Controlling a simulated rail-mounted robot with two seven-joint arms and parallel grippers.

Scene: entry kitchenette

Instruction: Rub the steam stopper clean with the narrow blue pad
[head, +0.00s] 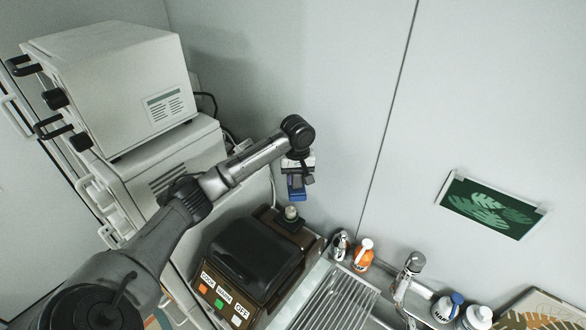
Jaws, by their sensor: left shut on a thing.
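My left gripper (297,181) is shut on the narrow blue pad (296,190), which hangs below it. The pad is a little above the steam stopper (291,212), a small pale knob on a dark base at the back of the brown cooker (258,250). A small gap seems to show between pad and stopper, but I cannot be sure that they are apart. The cooker has a black lid and orange, green and white buttons at its front. Any dirt on the stopper is too small to tell. My right gripper is not in view.
White appliances (115,85) are stacked at the left, behind my left arm. Right of the cooker are a ridged metal drainer (335,300), an orange bottle (362,254), a tap (412,265) and more bottles (449,306). The wall stands close behind the cooker.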

